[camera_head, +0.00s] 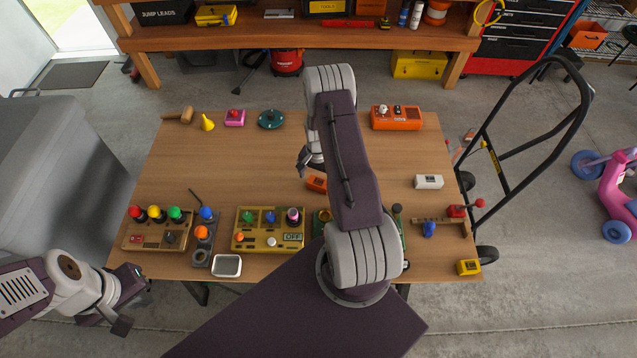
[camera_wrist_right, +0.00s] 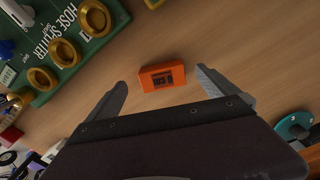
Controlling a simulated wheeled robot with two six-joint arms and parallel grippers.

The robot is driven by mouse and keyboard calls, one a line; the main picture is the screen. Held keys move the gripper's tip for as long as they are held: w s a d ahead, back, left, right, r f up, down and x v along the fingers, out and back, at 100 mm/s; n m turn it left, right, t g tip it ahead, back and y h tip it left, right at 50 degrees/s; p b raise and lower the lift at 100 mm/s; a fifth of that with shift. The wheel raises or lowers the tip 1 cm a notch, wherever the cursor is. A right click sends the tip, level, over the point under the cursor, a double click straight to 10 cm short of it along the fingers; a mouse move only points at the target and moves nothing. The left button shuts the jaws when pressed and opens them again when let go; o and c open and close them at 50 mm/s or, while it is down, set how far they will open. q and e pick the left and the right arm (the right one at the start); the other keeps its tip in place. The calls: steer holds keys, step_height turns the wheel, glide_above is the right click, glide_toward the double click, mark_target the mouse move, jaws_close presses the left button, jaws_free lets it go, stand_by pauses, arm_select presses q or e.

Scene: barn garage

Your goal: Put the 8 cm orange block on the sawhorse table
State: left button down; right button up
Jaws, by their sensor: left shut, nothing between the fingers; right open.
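The orange block (camera_head: 316,183) lies on the wooden table (camera_head: 250,165), near its middle, partly hidden by my right arm. In the right wrist view the block (camera_wrist_right: 170,70) shows dark lettering and lies just ahead of the fingers. My right gripper (camera_head: 306,162) is open above the table, pointing down. In the wrist view its two fingertips (camera_wrist_right: 163,78) are spread to either side of the block, with gaps on both sides. My left gripper (camera_head: 134,284) is shut and empty, beside the table's front left corner.
A green hose splitter board (camera_wrist_right: 75,35) lies close to the block. Button and knob boards (camera_head: 270,230) line the table's front. An orange device (camera_head: 396,117) and a white block (camera_head: 428,182) are to the right. A hand truck (camera_head: 520,150) stands beyond the right edge. The table's left middle is clear.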

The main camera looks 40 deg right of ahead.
mark_target(317, 185)
steer(key=shift+f, duration=0.15)
steer(key=f+p, duration=0.1)
steer(key=f, duration=0.2)
steer(key=shift+a+f+p, duration=0.2)
steer(key=shift+f+p, duration=0.2)
steer(key=shift+d+f, duration=0.1)
steer(key=shift+f, duration=0.45)
steer(key=c, duration=1.6)
steer(key=shift+r, duration=0.1)
steer(key=shift+r, duration=0.3)
steer(key=r+b, duration=0.1)
steer(key=r, duration=0.1)
steer(key=s+r, duration=0.1)
steer(key=r, duration=0.1)
steer(key=shift+d+b, duration=0.15)
steer(key=shift+b, duration=0.2)
steer(key=s+d+r+b, duration=0.2)
steer(key=s+r, duration=0.4)
steer(key=s, duration=0.4)
steer(key=shift+d+r, duration=0.15)
steer(key=shift+d, duration=0.25)
